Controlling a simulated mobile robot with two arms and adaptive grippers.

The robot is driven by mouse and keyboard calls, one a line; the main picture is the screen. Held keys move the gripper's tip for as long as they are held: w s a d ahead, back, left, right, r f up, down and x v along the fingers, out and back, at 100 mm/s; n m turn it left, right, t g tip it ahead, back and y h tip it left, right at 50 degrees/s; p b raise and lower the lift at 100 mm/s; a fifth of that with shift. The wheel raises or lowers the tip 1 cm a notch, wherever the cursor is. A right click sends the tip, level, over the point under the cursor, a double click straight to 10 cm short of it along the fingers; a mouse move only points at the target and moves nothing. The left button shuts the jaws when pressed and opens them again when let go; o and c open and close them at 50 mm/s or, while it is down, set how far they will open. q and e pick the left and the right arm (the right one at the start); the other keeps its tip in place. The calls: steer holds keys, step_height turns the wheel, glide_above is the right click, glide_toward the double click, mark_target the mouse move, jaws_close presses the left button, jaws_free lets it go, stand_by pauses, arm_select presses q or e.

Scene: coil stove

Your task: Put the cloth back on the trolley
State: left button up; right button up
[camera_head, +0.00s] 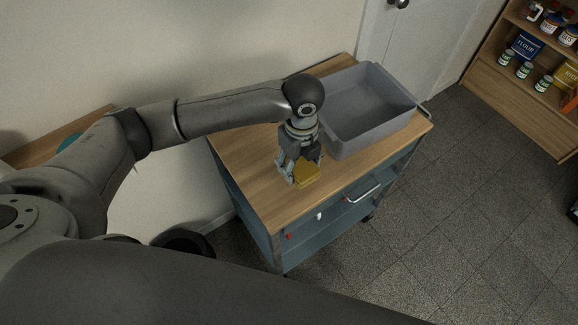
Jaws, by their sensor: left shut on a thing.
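The trolley has a wooden top (262,200) and a blue-grey body with a drawer handle. A small yellow cloth (307,175) is at the trolley's front middle, between the fingers of my left gripper (301,177). The left gripper points down and is shut on the cloth, at or just above the wooden top; I cannot tell whether the cloth touches it. The fingers hide part of the cloth. My right gripper is not in view.
A grey open bin (368,108) stands on the trolley's right half, close to my left gripper, and looks empty. The top's left part is bare. A wooden shelf (520,100) with jars and boxes stands at the far right. A white door (425,45) is behind.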

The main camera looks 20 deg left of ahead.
arm_select(q)
steer(key=shift+w+a+f, duration=0.15)
steer(key=shift+a+f, duration=0.35)
steer(key=shift+f, duration=0.15)
steer(key=shift+w+a+f, duration=0.15)
steer(key=shift+a+f, duration=0.3)
steer(key=shift+f, duration=0.15)
steer(key=f+p, duration=0.1)
steer(key=f, duration=0.2)
steer(key=shift+a+p, duration=0.4)
steer(key=shift+w+f, duration=0.1)
steer(key=shift+f, duration=0.4)
steer(key=o, duration=0.9)
steer(key=shift+f, duration=0.1)
